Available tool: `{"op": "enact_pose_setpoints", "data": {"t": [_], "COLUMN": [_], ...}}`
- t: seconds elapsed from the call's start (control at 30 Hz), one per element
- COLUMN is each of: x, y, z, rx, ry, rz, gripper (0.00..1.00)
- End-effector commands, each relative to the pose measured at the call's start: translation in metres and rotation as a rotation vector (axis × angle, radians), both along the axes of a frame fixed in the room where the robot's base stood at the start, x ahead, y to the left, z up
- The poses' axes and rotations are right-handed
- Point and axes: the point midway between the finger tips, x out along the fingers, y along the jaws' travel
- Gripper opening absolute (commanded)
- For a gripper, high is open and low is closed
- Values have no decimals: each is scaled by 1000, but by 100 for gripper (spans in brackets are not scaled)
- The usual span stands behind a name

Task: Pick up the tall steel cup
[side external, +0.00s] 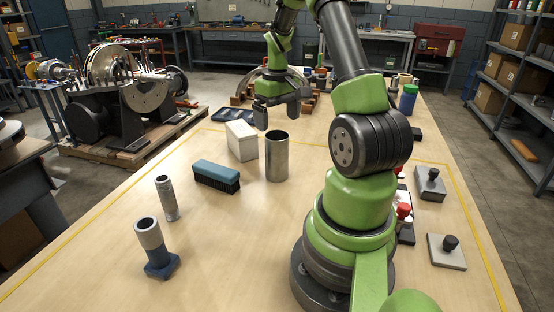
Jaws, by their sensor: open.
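The tall steel cup (277,160) stands upright near the middle of the wooden table, a plain grey open-topped cylinder. My gripper (263,118) is open, with its dark fingers just above and behind the cup's rim in the side external view. One finger hangs left of the cup, and the other is above its right side. I see no contact, but the depth between the fingers and the cup is hard to judge from this single view.
A white box (241,141) and a blue brush (217,176) with dark bristles stand left of the cup. A slim metal cylinder (166,198) and a tube on a blue base (155,249) are nearer the front left. The table in front of the cup is clear.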

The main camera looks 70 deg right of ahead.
Motion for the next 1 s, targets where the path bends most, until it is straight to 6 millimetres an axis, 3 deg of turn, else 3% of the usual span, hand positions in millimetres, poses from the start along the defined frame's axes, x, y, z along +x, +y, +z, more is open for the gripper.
{"op": "enact_pose_setpoints", "data": {"t": [0.1, 0.37, 0.63, 0.93, 0.97, 1.0], "x": [-1, 0, 2, 2, 2, 2], "y": [1, 1, 0, 0, 0, 0], "z": [-20, -45, -84, -90, -90, -90], "rx": [6, 3, 5, 1, 1, 1], "ry": [4, 1, 2, -1, -1, -1], "rz": [-1, -1, -1, -2, -2, -2], "gripper": [94, 94, 94, 94, 92, 83]}}
